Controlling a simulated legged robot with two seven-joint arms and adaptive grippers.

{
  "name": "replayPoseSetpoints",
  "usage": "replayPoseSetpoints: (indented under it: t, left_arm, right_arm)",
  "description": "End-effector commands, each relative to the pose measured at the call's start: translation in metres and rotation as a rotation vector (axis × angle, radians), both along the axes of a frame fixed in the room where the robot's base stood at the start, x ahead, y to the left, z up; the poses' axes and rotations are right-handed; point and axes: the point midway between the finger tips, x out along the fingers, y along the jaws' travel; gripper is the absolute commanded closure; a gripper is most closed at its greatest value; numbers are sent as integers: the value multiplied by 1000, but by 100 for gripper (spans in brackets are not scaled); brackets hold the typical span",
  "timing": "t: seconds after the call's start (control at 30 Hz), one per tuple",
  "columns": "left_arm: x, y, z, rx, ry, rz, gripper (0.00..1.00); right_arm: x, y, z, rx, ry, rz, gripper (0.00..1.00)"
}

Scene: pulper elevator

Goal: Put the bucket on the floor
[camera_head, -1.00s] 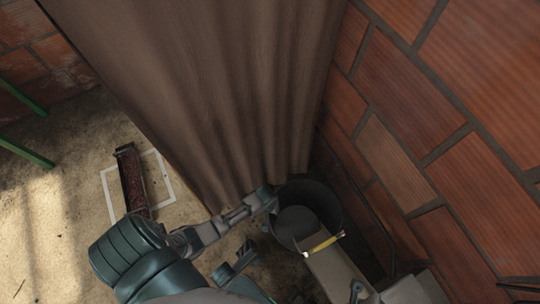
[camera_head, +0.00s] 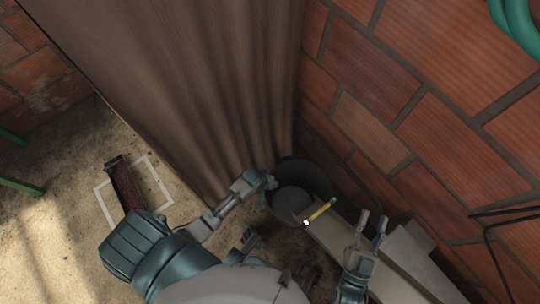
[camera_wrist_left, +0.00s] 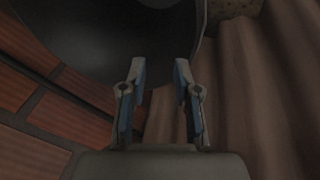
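A dark grey bucket (camera_head: 293,201) stands in the corner between the curtain and the brick wall in the head view. A short yellow bar (camera_head: 320,210) lies at its near right rim; I cannot tell if it is the handle grip. My left gripper (camera_head: 268,182) is at the bucket's left rim. In the left wrist view its two fingers (camera_wrist_left: 160,72) are apart, with the bucket's dark interior (camera_wrist_left: 130,35) just beyond the tips. Whether they touch the rim is unclear. My right gripper (camera_head: 371,217) is open and empty, right of the bucket.
A brown curtain (camera_head: 170,90) hangs left of the bucket, and a brick wall (camera_head: 450,120) rises to the right. A pale ledge (camera_head: 405,255) lies near the right gripper. A white outline (camera_head: 160,183) with a reddish-brown object (camera_head: 126,188) marks the otherwise open floor at left.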

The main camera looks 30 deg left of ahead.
Motion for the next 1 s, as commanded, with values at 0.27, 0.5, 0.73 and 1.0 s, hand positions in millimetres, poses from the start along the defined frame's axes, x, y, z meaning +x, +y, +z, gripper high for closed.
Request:
replayPoseSetpoints:
  t: [0.27, 0.5, 0.73, 1.0]
  left_arm:
    - [12, -60, 219, 80, -1033, -272, 69]
    - [-37, -60, 375, 233, -1554, -263, 69]
    - [-49, -57, 402, 271, -1644, -249, 69]
    - [-48, -57, 401, 268, -1640, -250, 69]
  right_arm:
    - [1, 0, -1, 0, 1, 0, 62]
    - [1, 0, -1, 1, 1, 0, 62]
    - [1, 0, -1, 1, 1, 0, 62]
    - [1, 0, -1, 1, 0, 0, 62]
